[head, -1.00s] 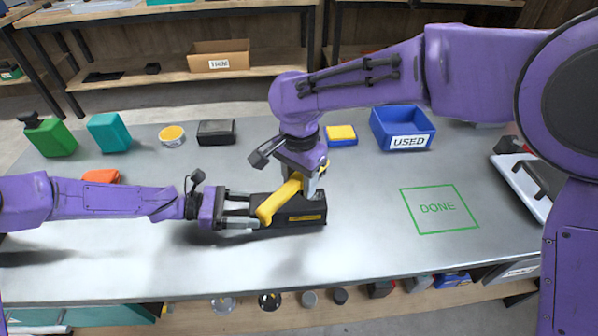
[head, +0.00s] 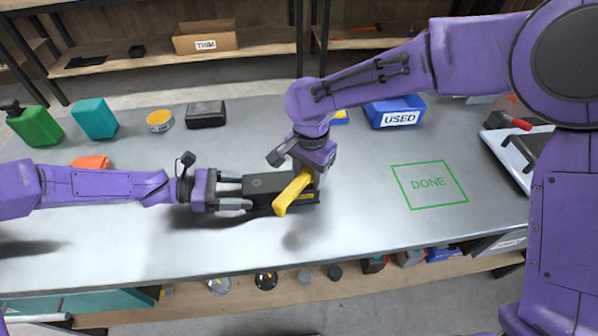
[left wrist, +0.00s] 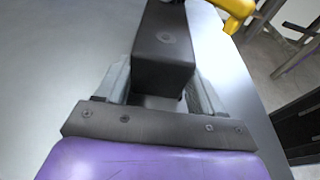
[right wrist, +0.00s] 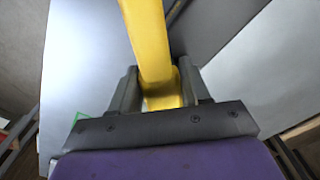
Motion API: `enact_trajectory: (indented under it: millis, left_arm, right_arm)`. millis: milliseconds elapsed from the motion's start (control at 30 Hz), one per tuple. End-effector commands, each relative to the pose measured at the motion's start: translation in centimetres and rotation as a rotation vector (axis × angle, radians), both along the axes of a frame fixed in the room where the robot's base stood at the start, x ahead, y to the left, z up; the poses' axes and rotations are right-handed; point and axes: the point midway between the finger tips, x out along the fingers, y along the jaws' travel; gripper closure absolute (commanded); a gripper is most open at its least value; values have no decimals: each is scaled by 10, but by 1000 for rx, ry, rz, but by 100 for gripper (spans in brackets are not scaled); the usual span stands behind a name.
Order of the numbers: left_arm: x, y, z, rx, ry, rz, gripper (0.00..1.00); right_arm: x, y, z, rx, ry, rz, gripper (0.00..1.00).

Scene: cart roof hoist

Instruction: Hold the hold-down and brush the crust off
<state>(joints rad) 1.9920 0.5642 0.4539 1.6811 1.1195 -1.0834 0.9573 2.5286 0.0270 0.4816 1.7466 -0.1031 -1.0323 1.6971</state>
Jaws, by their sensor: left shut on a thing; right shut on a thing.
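The hold-down, a black block (head: 262,183) with a yellow label on its front, lies on the grey bench. My left gripper (head: 243,191) is shut on its left end. In the left wrist view the block (left wrist: 165,50) sits between both fingers, with a faint round mark on top. My right gripper (head: 309,176) is shut on a yellow handle (head: 292,192), which slants across the block's right end. It also shows in the right wrist view (right wrist: 150,45). The brush's bristles and any crust are hidden, so I cannot tell if they touch.
A blue USED bin (head: 396,112) stands at the back. A green DONE outline (head: 429,185) on the bench is empty. A green can (head: 36,125), teal box (head: 95,118), yellow tin (head: 159,121) and black case (head: 206,114) stand at back left. The front bench is clear.

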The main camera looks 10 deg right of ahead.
Motion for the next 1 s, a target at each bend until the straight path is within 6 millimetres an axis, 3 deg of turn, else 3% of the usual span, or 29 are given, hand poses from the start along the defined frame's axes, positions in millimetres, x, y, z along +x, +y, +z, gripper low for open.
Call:
enact_trajectory:
  millis: [533, 667, 1000]
  left_arm:
    - [0, 0, 0, -1, 0, 0, 62]
    - [0, 0, 0, -1, 0, 0, 62]
    - [0, 0, 0, 0, 0, 0, 62]
  right_arm:
    - [0, 41, 0, -1, -1, 1, 86]
    - [1, 41, 20, 1, -6, 0, 86]
    - [1, 41, 50, 1, -2, 0, 86]
